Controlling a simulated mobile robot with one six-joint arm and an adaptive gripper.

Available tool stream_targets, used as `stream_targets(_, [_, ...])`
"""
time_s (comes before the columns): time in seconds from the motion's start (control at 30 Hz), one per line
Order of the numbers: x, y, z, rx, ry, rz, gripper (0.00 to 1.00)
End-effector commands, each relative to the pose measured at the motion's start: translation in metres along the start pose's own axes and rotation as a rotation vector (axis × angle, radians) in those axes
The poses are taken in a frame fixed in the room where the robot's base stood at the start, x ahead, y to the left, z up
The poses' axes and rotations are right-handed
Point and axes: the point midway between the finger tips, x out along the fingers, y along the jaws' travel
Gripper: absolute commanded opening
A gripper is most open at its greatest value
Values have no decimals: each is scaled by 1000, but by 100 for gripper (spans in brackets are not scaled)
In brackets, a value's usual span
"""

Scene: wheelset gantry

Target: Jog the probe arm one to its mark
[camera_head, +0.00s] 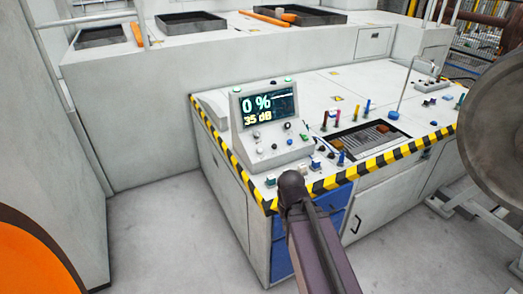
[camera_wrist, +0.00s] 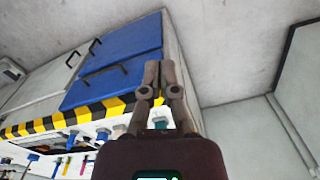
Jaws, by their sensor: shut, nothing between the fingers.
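The control box (camera_head: 268,128) stands on the near left corner of a white bench, its screen (camera_head: 264,107) reading "0 %" and "35 dB". Several small knobs and buttons sit on its sloped face below the screen. More small coloured controls (camera_head: 316,163) stand on the bench by its front edge. In the wrist view my gripper (camera_wrist: 152,74) is shut and empty, its fingers in front of the bench's striped edge and blue drawers. My arm's dark end hides part of the bench corner in the head view. I cannot tell which control or mark belongs to probe arm one.
Yellow-black striping (camera_head: 370,165) runs along the bench edge, above blue drawers (camera_head: 333,205). A recessed tray (camera_head: 362,141) and upright coloured handles are farther right. A large grey wheel (camera_head: 498,125) stands at right. Grey floor (camera_head: 165,235) is clear at left.

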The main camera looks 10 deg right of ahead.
Motion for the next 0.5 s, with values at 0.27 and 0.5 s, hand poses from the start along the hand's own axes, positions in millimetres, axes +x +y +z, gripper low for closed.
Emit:
stream_targets(0.27, [1, 0, -3, -1, 5, -5, 0])
stream_targets(0.5, [6, -6, -42, -15, 82, -74, 0])
